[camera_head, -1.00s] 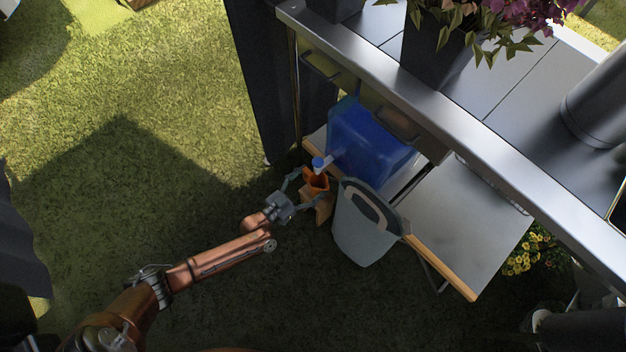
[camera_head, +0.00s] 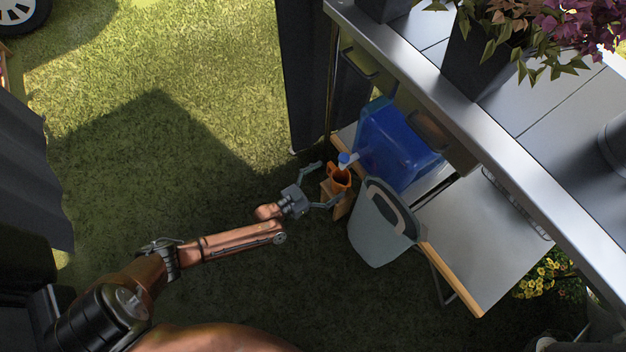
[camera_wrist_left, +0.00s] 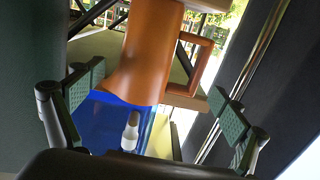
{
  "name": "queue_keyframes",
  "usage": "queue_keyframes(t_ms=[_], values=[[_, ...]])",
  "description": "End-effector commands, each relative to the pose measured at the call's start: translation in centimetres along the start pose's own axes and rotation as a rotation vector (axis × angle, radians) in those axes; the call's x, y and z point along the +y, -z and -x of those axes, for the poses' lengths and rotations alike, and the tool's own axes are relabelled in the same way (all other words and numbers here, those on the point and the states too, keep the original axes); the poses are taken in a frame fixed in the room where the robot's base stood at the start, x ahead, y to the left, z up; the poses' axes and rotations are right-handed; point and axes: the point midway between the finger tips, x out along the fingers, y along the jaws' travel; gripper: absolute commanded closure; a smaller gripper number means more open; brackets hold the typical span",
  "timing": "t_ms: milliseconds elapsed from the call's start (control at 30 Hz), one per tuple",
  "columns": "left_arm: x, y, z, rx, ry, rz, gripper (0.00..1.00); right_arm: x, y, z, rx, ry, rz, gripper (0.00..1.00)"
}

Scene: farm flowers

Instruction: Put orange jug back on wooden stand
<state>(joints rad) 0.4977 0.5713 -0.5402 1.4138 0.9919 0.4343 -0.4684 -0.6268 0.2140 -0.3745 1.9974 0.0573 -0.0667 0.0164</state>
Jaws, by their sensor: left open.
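The orange jug (camera_head: 341,181) appears to stand upright on the small wooden stand (camera_head: 341,208), under the spout of the blue water container (camera_head: 392,148). My left gripper (camera_head: 326,184) is open, with its fingers spread and the jug just ahead of them. In the left wrist view the jug (camera_wrist_left: 150,55), with its handle to the right, shows beyond the two open green-padded fingers (camera_wrist_left: 157,102), touching neither. The spout (camera_wrist_left: 131,130) also shows there. My right gripper is not in view.
A metal-topped table (camera_head: 460,100) with potted flowers rises behind, with a low wood-edged shelf (camera_head: 480,235). A dark post (camera_head: 305,80) stands behind the jug. Grass to the left is clear.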

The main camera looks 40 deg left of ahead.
Motion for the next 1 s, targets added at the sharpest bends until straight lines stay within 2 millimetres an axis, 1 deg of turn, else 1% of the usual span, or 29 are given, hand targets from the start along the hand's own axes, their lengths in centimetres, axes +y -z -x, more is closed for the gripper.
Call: queue_keyframes(t_ms=[33,100,300,400,500,600,867,967,1000], values=[[0.0,0.6,1.1,0.002,-0.001,-0.002,0.08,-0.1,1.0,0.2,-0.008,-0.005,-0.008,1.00],[0.0,0.6,2.6,0.002,0.000,-0.002,0.08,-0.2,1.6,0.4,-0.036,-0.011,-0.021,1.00],[0.0,0.6,6.6,0.003,0.000,-0.002,0.08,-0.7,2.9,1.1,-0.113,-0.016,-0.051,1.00],[0.0,0.5,8.1,0.003,0.000,-0.001,0.08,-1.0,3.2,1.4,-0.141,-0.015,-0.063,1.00],[0.0,0.3,9.0,0.002,-0.001,-0.001,0.08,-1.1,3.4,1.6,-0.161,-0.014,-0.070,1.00],[0.0,0.2,9.5,0.002,-0.001,0.000,0.08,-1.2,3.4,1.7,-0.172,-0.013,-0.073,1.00],[0.2,0.0,9.7,-0.002,-0.003,0.003,0.08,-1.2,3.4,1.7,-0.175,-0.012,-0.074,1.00],[2.1,-1.2,11.1,-0.037,-0.019,0.028,0.08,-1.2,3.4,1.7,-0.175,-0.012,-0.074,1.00],[3.5,-2.0,12.2,-0.065,-0.031,0.048,0.08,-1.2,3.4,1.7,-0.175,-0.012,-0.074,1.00]])
